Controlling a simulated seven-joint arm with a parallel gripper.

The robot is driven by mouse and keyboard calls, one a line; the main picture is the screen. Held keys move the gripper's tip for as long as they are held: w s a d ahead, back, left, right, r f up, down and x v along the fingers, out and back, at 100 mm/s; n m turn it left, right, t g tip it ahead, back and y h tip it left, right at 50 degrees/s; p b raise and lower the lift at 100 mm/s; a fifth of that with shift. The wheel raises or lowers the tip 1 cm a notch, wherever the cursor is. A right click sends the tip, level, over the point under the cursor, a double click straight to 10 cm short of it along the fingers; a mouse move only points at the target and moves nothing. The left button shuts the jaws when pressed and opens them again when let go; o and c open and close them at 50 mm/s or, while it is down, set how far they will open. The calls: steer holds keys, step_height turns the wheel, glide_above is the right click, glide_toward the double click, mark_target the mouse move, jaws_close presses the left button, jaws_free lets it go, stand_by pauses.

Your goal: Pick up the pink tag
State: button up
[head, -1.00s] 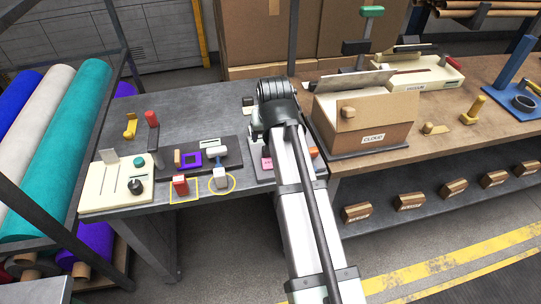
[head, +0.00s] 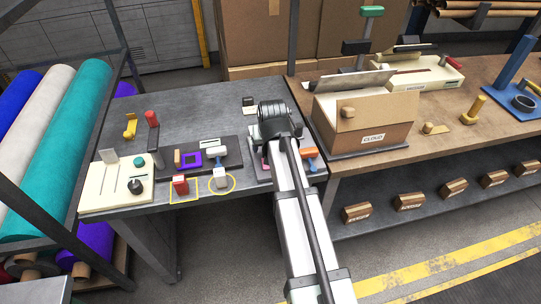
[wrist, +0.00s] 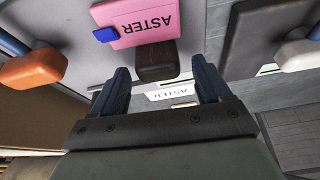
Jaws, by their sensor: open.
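The pink tag (wrist: 143,22), printed ASTER, shows at the top of the wrist view, with a small blue piece (wrist: 105,35) at its left edge. A dark brown block (wrist: 157,62) adjoins its lower edge. My gripper (wrist: 160,72) is open, its two dark fingers on either side of the block in the picture; I see no contact and cannot judge the height gap. In the head view only a sliver of the pink tag (head: 265,163) shows beside my arm, which hides my fingertips.
In the head view, a cardboard CLOUD box (head: 365,118) stands right of my arm.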

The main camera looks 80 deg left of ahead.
steer(key=shift+a+f, duration=0.1)
steer(key=shift+f, duration=0.2)
steer(key=shift+c, duration=0.4)
steer(key=shift+r, duration=0.1)
steer(key=c, duration=1.3)
